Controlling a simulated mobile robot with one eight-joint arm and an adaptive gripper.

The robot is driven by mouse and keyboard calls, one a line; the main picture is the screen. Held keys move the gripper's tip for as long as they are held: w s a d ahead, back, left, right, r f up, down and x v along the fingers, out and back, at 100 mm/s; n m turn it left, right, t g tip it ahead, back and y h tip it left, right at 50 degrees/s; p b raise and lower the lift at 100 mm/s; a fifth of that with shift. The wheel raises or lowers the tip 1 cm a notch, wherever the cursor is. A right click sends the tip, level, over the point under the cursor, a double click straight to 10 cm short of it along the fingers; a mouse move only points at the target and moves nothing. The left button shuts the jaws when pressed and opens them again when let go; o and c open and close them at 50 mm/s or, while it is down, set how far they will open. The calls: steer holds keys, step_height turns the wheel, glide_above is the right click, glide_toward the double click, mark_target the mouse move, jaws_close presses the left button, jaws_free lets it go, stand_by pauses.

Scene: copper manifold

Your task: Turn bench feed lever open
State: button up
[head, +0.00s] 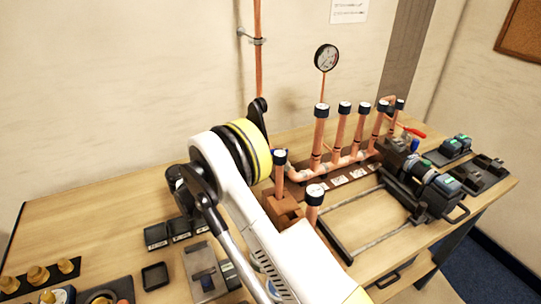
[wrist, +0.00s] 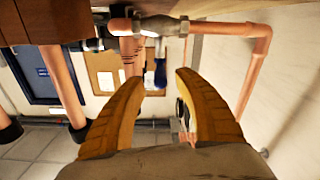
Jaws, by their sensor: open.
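In the wrist view, a valve body (wrist: 158,25) sits in a horizontal copper pipe at the top. A lever with a dark blue grip (wrist: 160,74) extends from it down the picture. My gripper (wrist: 157,84) has two tan ribbed fingers, spread apart with nothing between their pads. The blue grip shows in the gap between the fingertips; I cannot tell whether it lies between them or beyond them. In the head view, my arm hides this valve and most of my gripper. A red lever (head: 415,131) shows at the far right end of the copper manifold (head: 345,160).
Copper pipes with dark caps stand along the manifold, and a round gauge (head: 326,57) rises behind it. A metal frame (head: 365,215) lies on the wooden bench (head: 110,225). Small dark trays and fittings lie at the left front. A copper pipe (wrist: 255,75) bends right of my fingers.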

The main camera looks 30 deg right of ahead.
steer(key=shift+d+b, duration=0.3)
steer(key=shift+d, duration=1.7)
jaws_close()
steer(key=n+t, duration=0.1)
steer(key=t, duration=0.1)
steer(key=s+n+t+y+b, duration=0.1)
steer(key=n+t, duration=0.1)
steer(key=s+n+t+b, duration=0.1)
steer(key=t, duration=0.2)
steer(key=shift+s+d+n, duration=0.1)
steer(key=shift+d+n, duration=0.15)
steer(key=shift+n, duration=0.05)
jaws_free()
